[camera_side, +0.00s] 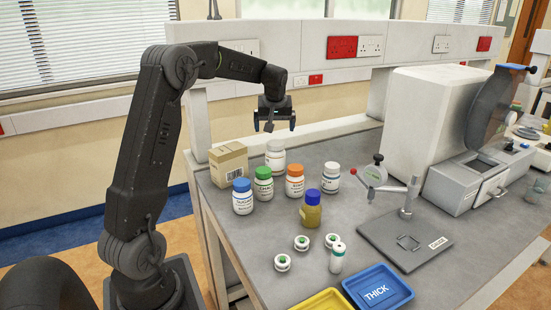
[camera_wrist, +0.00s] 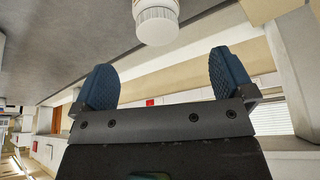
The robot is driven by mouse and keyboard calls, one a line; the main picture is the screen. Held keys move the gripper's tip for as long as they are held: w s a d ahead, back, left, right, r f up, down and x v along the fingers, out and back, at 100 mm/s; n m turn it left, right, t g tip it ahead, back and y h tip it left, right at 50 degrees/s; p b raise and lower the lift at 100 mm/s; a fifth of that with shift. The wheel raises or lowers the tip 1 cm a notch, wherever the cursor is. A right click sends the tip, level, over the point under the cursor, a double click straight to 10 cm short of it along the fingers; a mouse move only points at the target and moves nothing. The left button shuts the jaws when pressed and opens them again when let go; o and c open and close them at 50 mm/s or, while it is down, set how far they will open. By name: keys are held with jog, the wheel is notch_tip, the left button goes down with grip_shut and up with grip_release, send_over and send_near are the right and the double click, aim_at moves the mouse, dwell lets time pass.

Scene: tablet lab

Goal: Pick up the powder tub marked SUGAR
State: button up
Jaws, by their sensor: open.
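Several white powder tubs stand upright on the grey bench in the side view: a blue-capped tub (camera_side: 242,200), a green-capped tub (camera_side: 264,186), an orange-capped tub (camera_side: 295,184), a rear white-capped tub (camera_side: 275,158) and a right white-capped tub (camera_side: 330,180). The label prints are too small to read, so I cannot tell which says SUGAR. My gripper (camera_side: 274,126) hangs open and empty above the tubs, over the rear white-capped one in the picture. In the wrist view my gripper (camera_wrist: 163,80) has its fingers apart, and one white-capped tub (camera_wrist: 157,24) shows beyond them, cut by the top edge.
A cardboard box (camera_side: 229,164) stands left of the tubs. A blue-capped yellow bottle (camera_side: 312,214) stands in front. A blue THICK tray (camera_side: 378,290), yellow tray (camera_side: 322,301), metal stand (camera_side: 405,240) and large white machine (camera_side: 420,118) occupy the front and right.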

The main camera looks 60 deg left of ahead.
aim_at(276, 143)
jog(key=x, duration=0.6)
jog(key=shift+w+x, duration=0.1)
jog(key=shift+x, duration=1.4)
jog(key=shift+w+x, duration=0.15)
jog(key=shift+x, duration=1.3)
jog(key=c, duration=1.1)
jog(key=shift+r, duration=0.1)
